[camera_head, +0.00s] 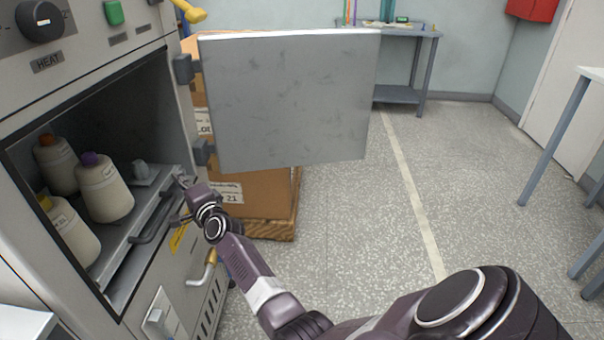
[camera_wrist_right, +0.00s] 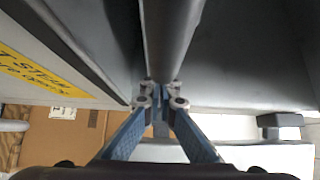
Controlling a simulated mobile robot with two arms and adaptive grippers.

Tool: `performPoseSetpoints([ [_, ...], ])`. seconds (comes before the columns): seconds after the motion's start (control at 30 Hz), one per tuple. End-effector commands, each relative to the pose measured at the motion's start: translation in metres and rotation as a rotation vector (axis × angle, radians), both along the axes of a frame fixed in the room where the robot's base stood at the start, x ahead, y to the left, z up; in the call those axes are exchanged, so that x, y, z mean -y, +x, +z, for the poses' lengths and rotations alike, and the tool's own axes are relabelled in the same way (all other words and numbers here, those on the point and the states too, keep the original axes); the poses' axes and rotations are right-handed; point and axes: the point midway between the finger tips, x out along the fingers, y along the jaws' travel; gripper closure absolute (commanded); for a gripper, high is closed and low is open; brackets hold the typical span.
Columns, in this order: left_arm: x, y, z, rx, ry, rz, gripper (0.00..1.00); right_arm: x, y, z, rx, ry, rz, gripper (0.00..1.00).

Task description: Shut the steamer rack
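The steamer rack (camera_head: 118,262) is a grey metal tray in the open chamber on the left, seen pulled out a little past the front. It carries several cream bobbins (camera_head: 104,190) with coloured tops. Its dark bar handle (camera_head: 152,222) runs along the front edge; a grey bar in the right wrist view (camera_wrist_right: 172,35) appears to be this handle. My right gripper (camera_head: 184,181) is at the right end of the rack's front, beside the handle. Its fingers (camera_wrist_right: 161,92) are together at the bar's end; whether they touch the rack is unclear. My left gripper is not in view.
The steamer's grey door (camera_head: 290,100) stands wide open above and right of my right gripper. Cardboard boxes (camera_head: 255,192) on a wooden pallet stand behind it. The floor (camera_head: 375,225) at right is clear.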

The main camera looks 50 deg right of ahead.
Motion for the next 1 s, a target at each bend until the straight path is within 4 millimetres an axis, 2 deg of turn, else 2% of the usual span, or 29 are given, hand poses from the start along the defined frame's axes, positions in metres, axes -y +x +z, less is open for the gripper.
performPoseSetpoints([
  [0.3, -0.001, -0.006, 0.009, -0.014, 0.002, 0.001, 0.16, -0.013, 0.015, 0.000, 0.000, 0.001, 0.000, 1.00],
  [1.0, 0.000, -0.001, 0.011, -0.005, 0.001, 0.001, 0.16, -0.017, 0.017, 0.004, 0.006, 0.002, 0.005, 1.00],
])
